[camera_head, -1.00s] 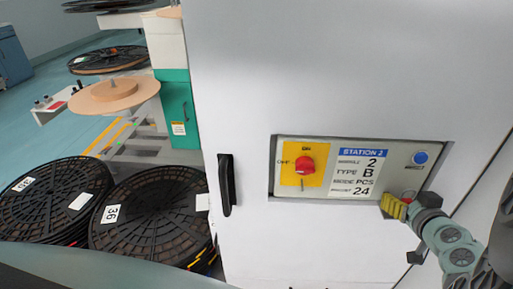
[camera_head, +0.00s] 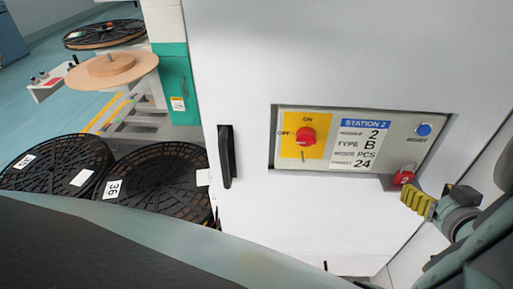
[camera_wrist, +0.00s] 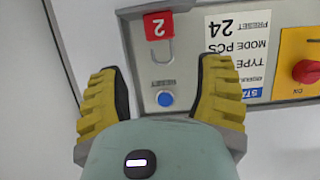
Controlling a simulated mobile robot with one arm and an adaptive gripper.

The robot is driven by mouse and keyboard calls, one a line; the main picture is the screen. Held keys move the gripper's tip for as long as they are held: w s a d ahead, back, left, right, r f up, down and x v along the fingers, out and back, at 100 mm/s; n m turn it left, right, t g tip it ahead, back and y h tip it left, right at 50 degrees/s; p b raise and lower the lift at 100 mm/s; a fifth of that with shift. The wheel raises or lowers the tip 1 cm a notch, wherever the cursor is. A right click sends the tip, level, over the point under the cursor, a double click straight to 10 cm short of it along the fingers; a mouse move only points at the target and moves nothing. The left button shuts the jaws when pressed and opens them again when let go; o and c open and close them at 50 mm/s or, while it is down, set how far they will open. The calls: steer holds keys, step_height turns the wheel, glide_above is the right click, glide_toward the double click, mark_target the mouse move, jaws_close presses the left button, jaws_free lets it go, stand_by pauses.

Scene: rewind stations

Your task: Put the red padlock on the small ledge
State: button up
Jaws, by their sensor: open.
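The red padlock (camera_head: 404,178), marked 2, is upright at the lower right corner of the recessed station panel, at the small ledge (camera_head: 387,182) along the recess bottom. In the wrist view, which is upside down, the padlock (camera_wrist: 158,27) shows with its shackle toward the panel face. I cannot tell exactly how its base meets the ledge. My gripper (camera_head: 418,202) is open, just below and right of the padlock, with yellow fingers.
The panel holds a red rotary switch (camera_head: 306,136) on a yellow plate, a label (camera_head: 362,147) and a blue reset button (camera_head: 424,130). A black handle (camera_head: 227,157) sticks out of the white cabinet. Black reels (camera_head: 155,180) lie on the left.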

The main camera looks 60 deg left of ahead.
steer(key=shift+v, duration=1.3)
steer(key=shift+r, duration=0.1)
